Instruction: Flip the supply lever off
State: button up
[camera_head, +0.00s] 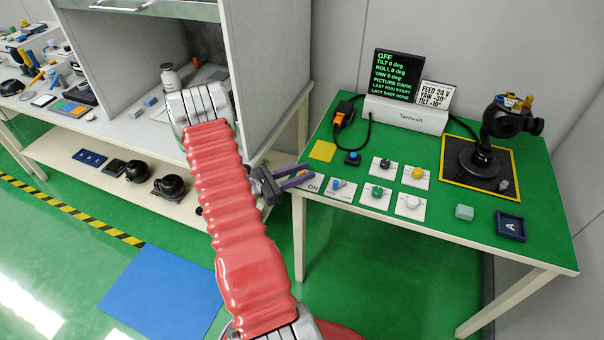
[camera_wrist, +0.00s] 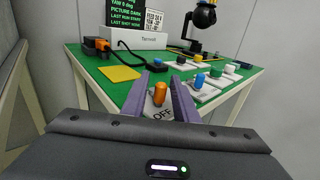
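The supply lever, with an orange handle (camera_wrist: 160,93), stands on a white plate at the table's near left corner in the wrist view. "OFF" shows on the plate (camera_wrist: 163,114) just below the handle in that view. My gripper (camera_wrist: 158,84) is open, with its purple fingers on either side of the handle. Contact with either finger cannot be told. In the head view my gripper (camera_head: 306,174) reaches over the table's left edge and mostly hides the lever. "ON" shows on the plate (camera_head: 314,187) there. The screen (camera_head: 398,75) reads "OFF" and "PICTURE DARK".
Several knobs on white plates, such as a blue one (camera_head: 338,184) and a green one (camera_head: 377,191), stand right of the lever. A yellow pad (camera_head: 322,151) lies behind it. A gimbal camera (camera_head: 505,122) stands at the back right. A grey cabinet wall (camera_head: 268,65) rises left of the table.

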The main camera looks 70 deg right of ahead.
jog(key=shift+o, duration=0.5)
jog(key=v, duration=1.3)
jog(key=shift+w+a, duration=0.3)
jog(key=shift+f, duration=0.1)
